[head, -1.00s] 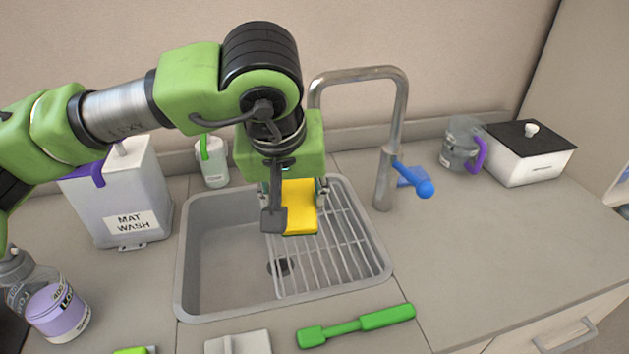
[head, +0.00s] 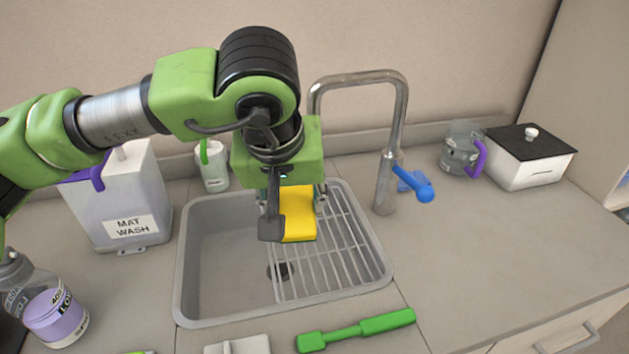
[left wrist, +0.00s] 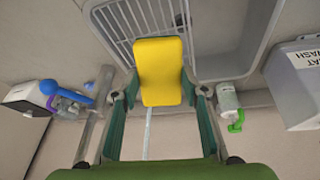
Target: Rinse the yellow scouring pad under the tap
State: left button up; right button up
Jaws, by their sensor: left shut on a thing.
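The yellow scouring pad (head: 299,218) is held in my left gripper (head: 296,208), over the sink (head: 215,262) and its rack. In the left wrist view the pad (left wrist: 160,72) lies between the two fingers of my left gripper (left wrist: 160,88), which are shut on its sides. The tap (head: 388,150) stands at the sink's back right, with its blue lever (head: 413,184) pointing right. Its spout arches left and its end is hidden behind my gripper. My right gripper is not in view.
A wire rack (head: 345,255) covers the sink's right half. A mat wash container (head: 125,200) and a bottle (head: 55,305) stand left. A green-handled dispenser (head: 212,165) is behind the sink. A green tool (head: 357,330) lies in front. The right counter is largely clear.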

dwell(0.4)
pick_arm(q)
jog(key=s+a+r, duration=0.2)
jog(key=s+r, duration=0.2)
jog(key=shift+s+p, duration=0.3)
jog(key=shift+s, duration=0.05)
dwell(0.4)
